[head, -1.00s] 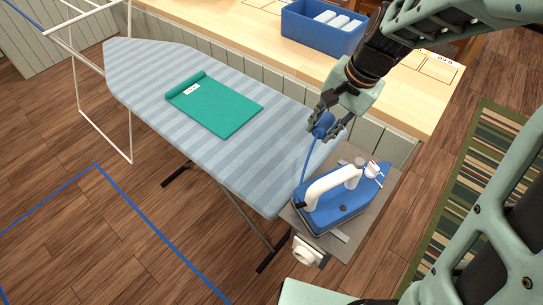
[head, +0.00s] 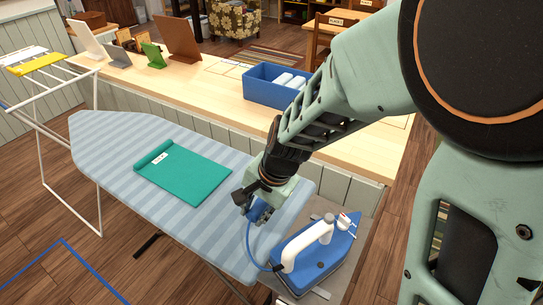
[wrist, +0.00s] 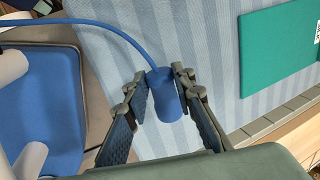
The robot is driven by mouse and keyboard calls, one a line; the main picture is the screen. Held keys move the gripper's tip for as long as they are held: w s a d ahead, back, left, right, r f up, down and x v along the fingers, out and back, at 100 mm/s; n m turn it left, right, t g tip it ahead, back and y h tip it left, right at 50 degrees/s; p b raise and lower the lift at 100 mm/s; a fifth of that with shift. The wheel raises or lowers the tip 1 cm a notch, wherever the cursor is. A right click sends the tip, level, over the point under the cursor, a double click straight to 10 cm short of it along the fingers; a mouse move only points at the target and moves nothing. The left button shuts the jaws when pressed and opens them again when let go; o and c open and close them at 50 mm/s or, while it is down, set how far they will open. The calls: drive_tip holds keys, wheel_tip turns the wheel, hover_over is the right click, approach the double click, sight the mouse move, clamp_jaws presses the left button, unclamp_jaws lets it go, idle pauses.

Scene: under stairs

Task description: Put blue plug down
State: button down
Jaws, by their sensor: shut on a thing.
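The blue plug (head: 263,213) is between the fingers of my gripper (head: 255,207), over the right part of the striped ironing board (head: 115,195). In the wrist view the blue plug (wrist: 167,100) sits between the two fingers of my gripper (wrist: 158,80), which are shut on it. Its blue cord (wrist: 110,30) curves away to the left. The cord runs to the blue iron (head: 325,255), which rests on the grey plate at the board's right end. I cannot tell whether the plug touches the board.
A folded teal cloth (head: 185,172) lies on the board, left of my gripper. Behind is a wooden counter (head: 215,85) with a blue bin (head: 270,88) of white items. A white drying rack (head: 90,125) stands at the left. The board between cloth and gripper is clear.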

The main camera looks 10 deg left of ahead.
sight(258, 216)
drive_tip(key=shift+f+b, duration=0.3)
drive_tip(key=shift+f, duration=1.35)
drive_tip(key=shift+f, duration=0.2)
drive_tip(key=c, duration=1.9)
unclamp_jaws()
drive_tip(key=shift+r, duration=0.15)
drive_tip(key=p+v, duration=0.2)
drive_tip(key=v, duration=1)
drive_tip(key=shift+r, duration=0.15)
